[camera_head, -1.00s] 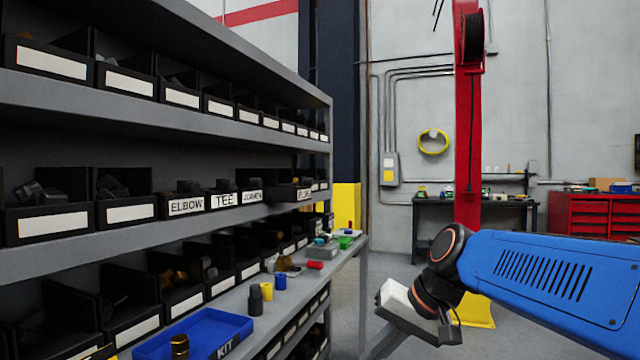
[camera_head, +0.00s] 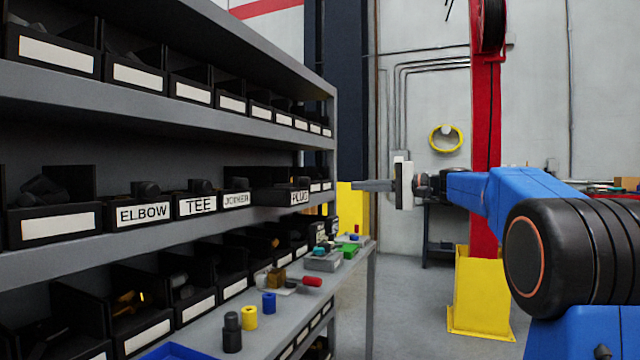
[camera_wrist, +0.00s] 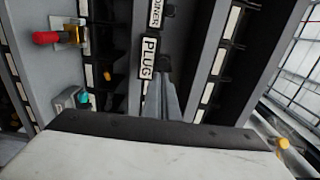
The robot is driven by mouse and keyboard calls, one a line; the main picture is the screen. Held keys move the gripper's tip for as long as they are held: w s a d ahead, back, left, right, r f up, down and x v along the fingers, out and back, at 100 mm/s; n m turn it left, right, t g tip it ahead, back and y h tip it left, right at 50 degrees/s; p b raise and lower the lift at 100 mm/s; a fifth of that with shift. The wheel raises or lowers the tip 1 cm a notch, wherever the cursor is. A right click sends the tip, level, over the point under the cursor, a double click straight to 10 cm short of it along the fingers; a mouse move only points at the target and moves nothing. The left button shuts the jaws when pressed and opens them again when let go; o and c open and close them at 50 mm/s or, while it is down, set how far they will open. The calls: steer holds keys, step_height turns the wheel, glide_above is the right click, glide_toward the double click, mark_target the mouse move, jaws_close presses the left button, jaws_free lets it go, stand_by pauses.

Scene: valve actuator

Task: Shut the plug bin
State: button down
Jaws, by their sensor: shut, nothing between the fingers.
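The plug bin (camera_head: 285,197) is a black bin with a white PLUG label on the middle shelf. It sticks out past the shelf edge, further than its neighbours. In the wrist view the PLUG label (camera_wrist: 149,58) sits above the centre, with a dark round plug beside it. My gripper (camera_head: 357,185) is shut and empty. In the head view it points left toward the bin's front, at about its height, with a visible gap. In the wrist view the finger tips (camera_wrist: 162,82) are close to the label; whether they touch cannot be told there.
Joiner (camera_head: 236,199), tee (camera_head: 196,205) and elbow (camera_head: 143,213) bins sit left of the plug bin, further in. Below, a ledge holds yellow (camera_head: 250,317) and blue (camera_head: 269,303) cylinders and other small parts. A red post (camera_head: 485,130) stands behind my arm. Right of the shelf is open floor.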

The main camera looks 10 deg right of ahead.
mark_target(310, 182)
steer(key=x, duration=0.4)
steer(key=r+x, duration=0.1)
steer(key=x, duration=0.4)
steer(key=w+x, duration=0.1)
steer(key=x, duration=0.4)
steer(key=shift+d+r, duration=0.2)
steer(key=shift+d, duration=0.25)
steer(key=x, duration=1.3)
steer(key=shift+w+a+r, duration=0.1)
steer(key=shift+w+r, duration=0.05)
steer(key=shift+w+a+r, duration=0.1)
steer(key=shift+a+r, duration=0.05)
